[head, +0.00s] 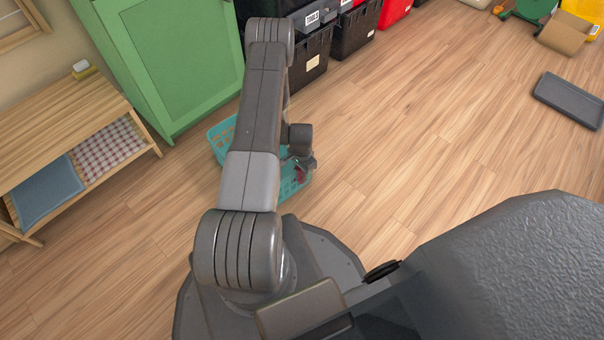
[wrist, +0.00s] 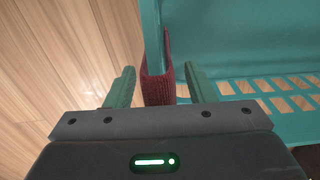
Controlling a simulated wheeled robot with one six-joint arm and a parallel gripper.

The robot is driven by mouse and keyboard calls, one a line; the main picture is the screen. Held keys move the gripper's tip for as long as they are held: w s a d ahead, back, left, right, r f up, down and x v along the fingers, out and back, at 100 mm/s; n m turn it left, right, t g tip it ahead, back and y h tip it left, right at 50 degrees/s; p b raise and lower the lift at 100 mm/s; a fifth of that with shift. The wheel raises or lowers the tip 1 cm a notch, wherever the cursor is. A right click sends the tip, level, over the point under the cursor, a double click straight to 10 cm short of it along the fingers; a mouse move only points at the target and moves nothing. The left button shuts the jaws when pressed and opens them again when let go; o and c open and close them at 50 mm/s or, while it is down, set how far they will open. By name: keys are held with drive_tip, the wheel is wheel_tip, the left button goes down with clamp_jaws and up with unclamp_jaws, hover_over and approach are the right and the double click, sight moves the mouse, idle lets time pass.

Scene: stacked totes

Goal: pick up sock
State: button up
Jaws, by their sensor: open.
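A dark red sock (wrist: 158,90) hangs over the rim of a teal laundry basket (wrist: 230,35) in the wrist view. My gripper (wrist: 160,69) is open, with one green finger on each side of the sock and the rim. Gaps show between the fingers and the sock. In the head view the basket (head: 222,134) stands on the floor, largely hidden behind my arm. A small red patch of the sock (head: 301,175) shows beside my gripper there. The lower part of the sock is hidden in the wrist view by my gripper's body.
A green cabinet (head: 170,55) stands behind the basket. A wooden bench (head: 70,130) with folded cloths is at the left. Dark totes (head: 355,30) stand along the back. A grey flat lid (head: 570,98) lies at the far right. The wooden floor (head: 430,120) right of the basket is clear.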

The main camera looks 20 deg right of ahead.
drive_tip(key=c, duration=1)
drive_tip(key=shift+r, duration=0.1)
drive_tip(key=shift+c, duration=0.2)
